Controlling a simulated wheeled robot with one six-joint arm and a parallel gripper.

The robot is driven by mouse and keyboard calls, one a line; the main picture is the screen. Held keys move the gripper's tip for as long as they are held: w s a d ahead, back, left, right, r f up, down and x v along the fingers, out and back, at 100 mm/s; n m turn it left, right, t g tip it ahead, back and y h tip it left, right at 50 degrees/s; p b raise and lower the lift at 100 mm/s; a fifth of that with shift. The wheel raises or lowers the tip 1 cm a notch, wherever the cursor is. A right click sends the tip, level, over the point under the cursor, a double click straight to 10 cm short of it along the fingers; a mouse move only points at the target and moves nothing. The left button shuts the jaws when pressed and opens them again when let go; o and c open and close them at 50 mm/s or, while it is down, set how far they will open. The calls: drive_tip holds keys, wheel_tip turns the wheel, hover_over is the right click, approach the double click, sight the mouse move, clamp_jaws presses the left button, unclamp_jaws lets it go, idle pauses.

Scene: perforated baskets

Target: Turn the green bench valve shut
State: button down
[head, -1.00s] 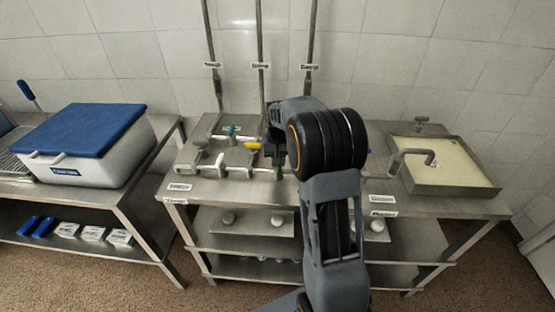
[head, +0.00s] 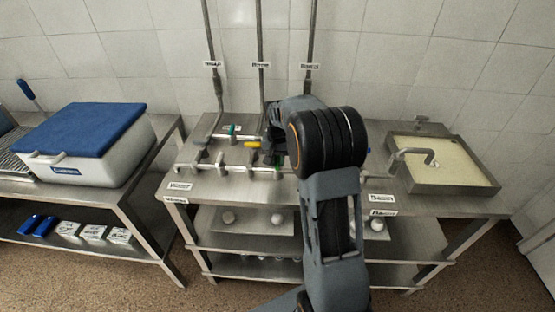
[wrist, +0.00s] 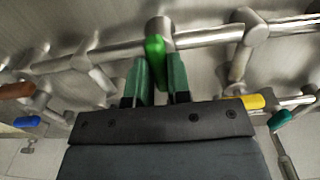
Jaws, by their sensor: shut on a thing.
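The green bench valve handle (wrist: 155,48) shows in the wrist view, standing out from a joint on a steel pipe. It points across the pipe, toward my gripper. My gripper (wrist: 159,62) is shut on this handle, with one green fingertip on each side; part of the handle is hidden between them. In the head view my gripper (head: 276,153) is over the front pipe of the bench, and a small bit of green, the valve (head: 278,171), shows just below it. My arm hides the area to its right.
A yellow handle (head: 252,145) and a teal handle (head: 231,130) sit close by on the pipework. A blue handle (wrist: 26,122) and a brown one (wrist: 17,90) are on the other side. A sink (head: 455,185) with a tap stands at the right.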

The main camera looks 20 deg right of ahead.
sight(277, 160)
drive_tip(key=c, duration=1.1)
unclamp_jaws()
drive_tip(key=shift+o, duration=0.2)
drive_tip(key=shift+r, duration=0.1)
wheel_tip(277, 160, up, 14)
drive_tip(key=s+a+f+n+t, duration=0.2)
drive_tip(key=s+a, duration=0.3)
drive_tip(key=s, duration=0.6)
drive_tip(key=s+a+f+n+t, duration=0.1)
drive_tip(key=s+a+f+n, duration=0.3)
drive_tip(key=s, duration=0.7)
drive_tip(key=shift+a+f+t, duration=0.15)
drive_tip(key=shift+a+t, duration=0.25)
drive_tip(key=shift+a, duration=0.6)
